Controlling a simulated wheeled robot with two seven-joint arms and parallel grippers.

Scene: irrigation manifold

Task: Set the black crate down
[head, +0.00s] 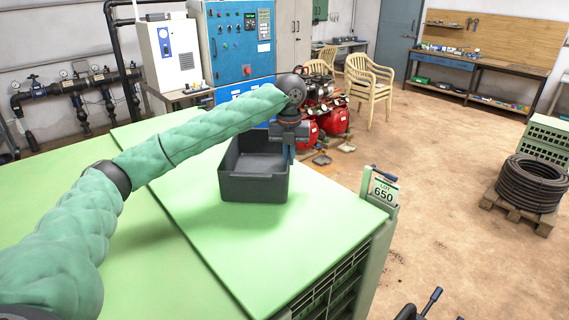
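The black crate (254,188) is an open, empty-looking box at the right part of the green tabletop (300,235). It is upright and level. My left gripper (289,152) reaches over from the left and points down at the crate's far right side. Its fingers are at the crate's right wall and appear closed on the rim. A soft shadow lies on the green top to the left of and below the crate; I cannot tell whether the crate's bottom touches the top or is slightly above it. My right gripper is not clearly visible.
Red compressor tanks (334,120) are on the floor behind the crate. The green top is bare in front of and left of the crate. A coiled black hose (533,183) lies on a pallet at right.

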